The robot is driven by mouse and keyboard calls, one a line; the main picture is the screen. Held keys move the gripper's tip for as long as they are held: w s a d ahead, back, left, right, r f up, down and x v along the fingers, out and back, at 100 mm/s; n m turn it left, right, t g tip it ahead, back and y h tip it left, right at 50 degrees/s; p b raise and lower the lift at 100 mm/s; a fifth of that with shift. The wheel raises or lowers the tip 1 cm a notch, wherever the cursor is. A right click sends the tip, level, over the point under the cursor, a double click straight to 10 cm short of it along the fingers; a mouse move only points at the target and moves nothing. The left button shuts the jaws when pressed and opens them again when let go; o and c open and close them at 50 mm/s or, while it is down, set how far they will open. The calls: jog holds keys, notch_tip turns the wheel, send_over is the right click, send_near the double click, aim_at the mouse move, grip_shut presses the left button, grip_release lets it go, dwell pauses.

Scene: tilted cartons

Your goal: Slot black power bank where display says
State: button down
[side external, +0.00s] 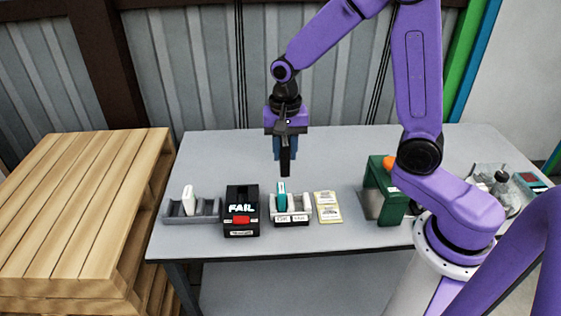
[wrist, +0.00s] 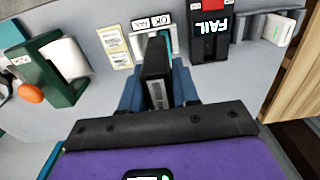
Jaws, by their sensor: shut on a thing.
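My gripper (side external: 285,168) is shut on the black power bank (wrist: 155,75) and holds it upright above the table, behind the sorting rack. The power bank also shows between the fingers in the side view (side external: 285,162). The black display box (side external: 241,210) reads FAIL above a red patch. To its right stands the white sorting rack (side external: 291,218), with two small labels on its front. One label (wrist: 162,20) seems to read OK; the other (wrist: 140,24) is too small to read surely. A teal power bank (side external: 281,193) stands in the rack's left part. The held power bank partly hides the rack in the wrist view.
A grey holder (side external: 174,218) with a white power bank (side external: 188,201) stands left of the display. Yellow cards (side external: 328,206) lie right of the rack. A green stand (side external: 385,192) with an orange knob is further right. The table behind is clear.

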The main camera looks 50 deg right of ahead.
jog(key=d, duration=0.6)
jog(key=shift+s+d+f, duration=0.1)
jog(key=shift+f, duration=9.15)
jog(key=shift+f, duration=0.25)
jog(key=c, duration=0.8)
grip_release()
jog(key=c, duration=0.3)
